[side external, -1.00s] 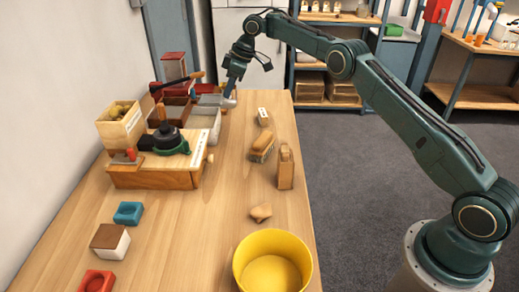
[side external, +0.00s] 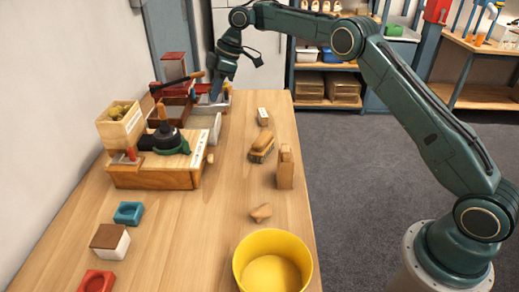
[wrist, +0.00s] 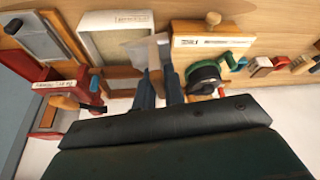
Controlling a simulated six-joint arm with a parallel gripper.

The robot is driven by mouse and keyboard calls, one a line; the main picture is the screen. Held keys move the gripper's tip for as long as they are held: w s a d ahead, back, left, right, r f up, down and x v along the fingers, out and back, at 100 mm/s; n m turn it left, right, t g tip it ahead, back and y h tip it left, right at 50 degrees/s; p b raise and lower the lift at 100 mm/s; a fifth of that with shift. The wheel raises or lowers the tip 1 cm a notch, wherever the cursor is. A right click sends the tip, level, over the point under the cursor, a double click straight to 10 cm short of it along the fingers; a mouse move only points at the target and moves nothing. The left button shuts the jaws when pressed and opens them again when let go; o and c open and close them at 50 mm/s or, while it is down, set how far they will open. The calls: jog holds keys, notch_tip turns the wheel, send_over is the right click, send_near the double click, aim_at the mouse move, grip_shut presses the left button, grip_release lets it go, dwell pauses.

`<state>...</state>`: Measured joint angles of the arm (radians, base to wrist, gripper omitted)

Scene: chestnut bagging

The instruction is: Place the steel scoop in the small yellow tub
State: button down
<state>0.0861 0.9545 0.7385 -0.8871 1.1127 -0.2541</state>
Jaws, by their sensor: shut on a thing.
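The yellow tub (side external: 272,234) stands upright at the near end of the table, and its visible inside is empty. My gripper (side external: 216,97) is at the far end, above the group of boxes and well away from the tub. In the wrist view my gripper (wrist: 159,88) is shut on a flat, pale grey metal piece (wrist: 146,50), which looks like the steel scoop. In the side view the scoop is too small and covered to make out clearly.
A white open box (wrist: 118,38) and a wooden box with a dark-lidded pot (side external: 168,134) stand close to my gripper. A cream bin (side external: 120,127) is at the left. A brush (side external: 262,148) and wooden blocks (side external: 285,168) line the right edge. The table's middle is clear.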

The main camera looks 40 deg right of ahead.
jog(key=s+a+r+n+g, duration=0.1)
jog(key=s+a+r+n, duration=0.3)
jog(key=s+a, duration=0.55)
notch_tip(320, 180, up, 4)
jog(key=n+g, duration=0.4)
jog(key=n, duration=0.7)
send_over(277, 282)
notch_tip(277, 282, down, 16)
jog(key=shift+h, duration=0.3)
jog(key=shift+f, duration=0.1)
jog(key=shift+f, duration=2.1)
jog(key=shift+f, duration=0.1)
